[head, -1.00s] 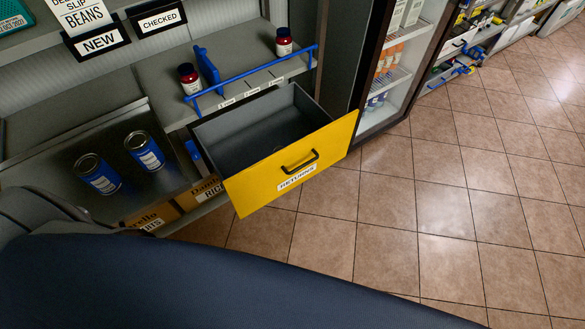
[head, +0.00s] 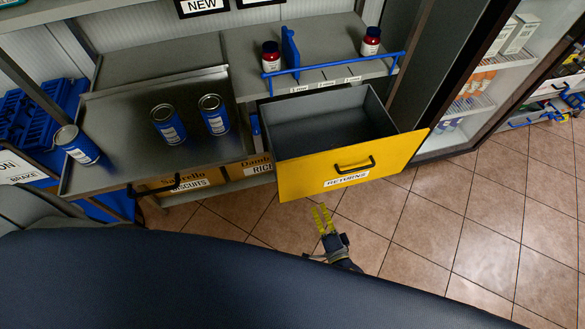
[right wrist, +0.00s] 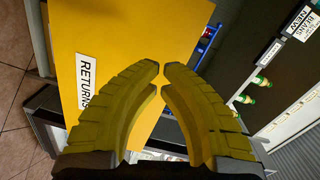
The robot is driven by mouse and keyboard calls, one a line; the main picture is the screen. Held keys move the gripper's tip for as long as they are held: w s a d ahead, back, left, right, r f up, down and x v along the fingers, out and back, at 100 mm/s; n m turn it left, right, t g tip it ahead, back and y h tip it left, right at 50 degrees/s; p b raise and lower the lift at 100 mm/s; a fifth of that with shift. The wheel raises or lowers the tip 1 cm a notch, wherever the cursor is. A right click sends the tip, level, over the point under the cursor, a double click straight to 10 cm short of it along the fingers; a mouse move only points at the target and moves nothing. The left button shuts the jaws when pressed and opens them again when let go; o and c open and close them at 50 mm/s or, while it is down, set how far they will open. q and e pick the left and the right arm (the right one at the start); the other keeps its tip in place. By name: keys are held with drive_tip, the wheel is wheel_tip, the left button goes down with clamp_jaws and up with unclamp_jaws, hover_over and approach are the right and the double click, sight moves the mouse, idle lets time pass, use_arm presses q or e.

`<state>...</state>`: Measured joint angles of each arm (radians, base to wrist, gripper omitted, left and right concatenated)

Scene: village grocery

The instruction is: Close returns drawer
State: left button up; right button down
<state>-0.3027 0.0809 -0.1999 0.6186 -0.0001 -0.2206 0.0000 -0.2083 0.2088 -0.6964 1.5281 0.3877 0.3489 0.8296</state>
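The returns drawer (head: 349,176) has a yellow front, a dark handle (head: 355,166) and a white RETURNS label. It stands pulled well out under the shelf, and its grey inside looks empty. My right gripper (head: 321,209) has yellow fingers and is just below and in front of the drawer front, with no contact visible in the head view. In the right wrist view its fingertips (right wrist: 163,67) nearly meet, with nothing held between them. The yellow front (right wrist: 120,45) fills much of that view beyond the fingers. My left gripper is not in view.
Red-brown bottles (head: 271,56) stand on the shelf behind a blue rail (head: 340,67) above the drawer. A grey tray (head: 110,120) with blue cans is at left. A fridge cabinet (head: 480,80) stands close at right. The tiled floor (head: 420,225) in front is clear.

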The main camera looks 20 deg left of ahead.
drive_tip(key=r+m, duration=0.2)
drive_tip(key=m+t, duration=0.1)
approach(308, 166)
drive_tip(key=x, duration=0.8)
drive_tip(key=shift+a+r, duration=0.1)
drive_tip(key=shift+r, duration=0.05)
drive_tip(key=shift+w, duration=0.15)
